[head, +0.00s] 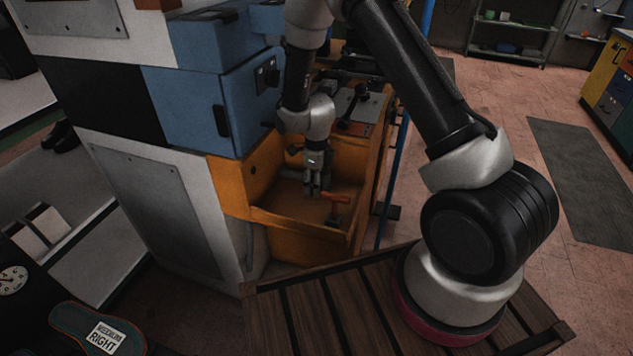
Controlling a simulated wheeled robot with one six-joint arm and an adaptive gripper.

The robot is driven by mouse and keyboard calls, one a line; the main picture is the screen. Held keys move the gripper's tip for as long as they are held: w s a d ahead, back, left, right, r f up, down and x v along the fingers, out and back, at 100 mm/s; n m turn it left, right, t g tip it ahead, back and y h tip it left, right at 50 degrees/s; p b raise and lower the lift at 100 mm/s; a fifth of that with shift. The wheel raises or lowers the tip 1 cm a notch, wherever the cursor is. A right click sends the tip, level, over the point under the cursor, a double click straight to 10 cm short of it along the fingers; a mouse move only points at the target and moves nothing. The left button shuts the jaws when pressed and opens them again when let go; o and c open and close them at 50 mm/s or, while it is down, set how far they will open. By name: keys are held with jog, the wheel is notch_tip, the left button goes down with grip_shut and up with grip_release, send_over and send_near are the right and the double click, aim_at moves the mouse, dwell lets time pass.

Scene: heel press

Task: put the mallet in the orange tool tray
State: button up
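The orange tool tray (300,229) is an open, box-like bin on the front of the machine, below the blue cabinet. My gripper (313,193) points down inside the tray's opening. A small orange-red piece with a darker part below it, which looks like the mallet (337,198), shows just right of my fingertips, within the tray's outline. It is too small and dark to tell whether it touches my fingers or rests on the tray floor. Whether my fingers are open or shut is also unclear.
The blue cabinet (235,105) rises close to the left of my arm. A grey panel with a black lever (357,108) lies behind the tray. A blue post (390,170) stands to its right. An insole marked RIGHT (75,325) lies at lower left. The floor at right is open.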

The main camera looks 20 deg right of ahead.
notch_tip(320, 180, up, 12)
jog(key=shift+r, duration=0.25)
jog(key=s+d+r+n+t, duration=0.1)
jog(key=s+d+r+n, duration=0.15)
jog(key=r, duration=0.35)
jog(key=s+d+r+n, duration=0.2)
jog(key=d+r+n, duration=0.15)
jog(key=r, duration=0.35)
jog(key=s+d+r+n+t, duration=0.1)
jog(key=s+d+r+n, duration=0.2)
jog(key=s+n, duration=0.3)
jog(key=s+d+r+n+t, duration=0.1)
jog(key=s+d+r+n, duration=0.2)
jog(key=s+r+n, duration=0.3)
jog(key=s+d+r+n+t, duration=0.1)
jog(key=s+d+r+n, duration=0.2)
jog(key=s, duration=0.8)
notch_tip(320, 180, up, 2)
jog(key=n, duration=0.4)
jog(key=shift+s, duration=0.25)
jog(key=shift+r, duration=0.1)
